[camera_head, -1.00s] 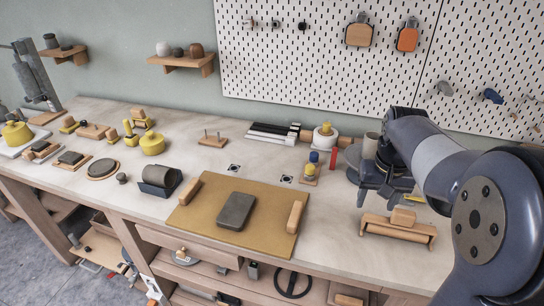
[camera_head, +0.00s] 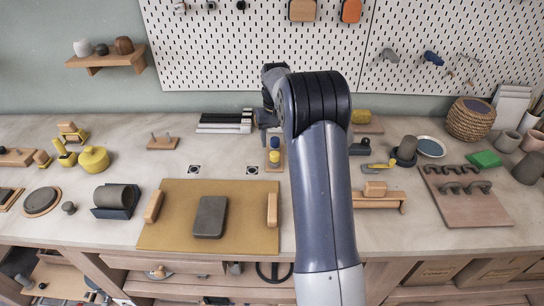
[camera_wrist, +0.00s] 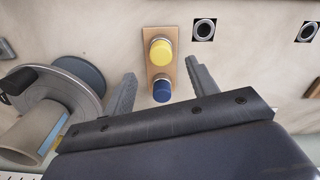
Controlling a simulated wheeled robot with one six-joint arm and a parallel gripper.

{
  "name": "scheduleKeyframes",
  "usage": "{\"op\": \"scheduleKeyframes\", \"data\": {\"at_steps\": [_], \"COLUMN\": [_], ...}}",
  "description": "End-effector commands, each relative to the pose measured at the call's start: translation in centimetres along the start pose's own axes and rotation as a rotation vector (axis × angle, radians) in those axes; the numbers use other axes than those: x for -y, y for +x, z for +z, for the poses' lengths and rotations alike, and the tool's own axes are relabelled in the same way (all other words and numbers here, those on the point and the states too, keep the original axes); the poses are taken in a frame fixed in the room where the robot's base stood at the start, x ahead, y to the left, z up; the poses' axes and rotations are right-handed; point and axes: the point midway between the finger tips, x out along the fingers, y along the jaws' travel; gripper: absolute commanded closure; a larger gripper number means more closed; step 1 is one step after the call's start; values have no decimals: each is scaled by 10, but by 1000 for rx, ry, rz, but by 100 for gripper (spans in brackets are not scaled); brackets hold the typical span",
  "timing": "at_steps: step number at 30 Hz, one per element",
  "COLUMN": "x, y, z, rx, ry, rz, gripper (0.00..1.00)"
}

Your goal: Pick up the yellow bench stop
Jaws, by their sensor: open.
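The yellow bench stop (camera_head: 274,157) is a short round yellow peg on a small wooden base (camera_head: 273,168), behind the tan mat. A blue stop (camera_head: 274,142) stands on the same base behind it. In the wrist view the yellow stop (camera_wrist: 160,52) and the blue stop (camera_wrist: 162,90) show from above. My gripper (camera_wrist: 160,70) is open, with one finger on each side of the base and nothing held. The blue stop lies closer to the palm than the yellow one. In the head view my arm hides much of the gripper.
A grey round stand (camera_wrist: 62,90) with a tan cylinder is close to the left finger in the wrist view. Black-and-white square markers (camera_head: 252,170) lie on the bench. A tan mat (camera_head: 165,235) with a dark block (camera_head: 210,217) is in front.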

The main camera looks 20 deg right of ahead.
Motion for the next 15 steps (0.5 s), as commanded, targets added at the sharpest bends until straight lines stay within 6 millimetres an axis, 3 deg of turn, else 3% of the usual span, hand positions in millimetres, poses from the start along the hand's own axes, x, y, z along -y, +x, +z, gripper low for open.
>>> {"op": "scheduleKeyframes", "data": {"at_steps": [5,15], "x": [1,2], "y": [12,56], "z": [0,-1], "rx": [1,0], "ry": [0,-1], "rz": [0,0], "gripper": [45,45]}}
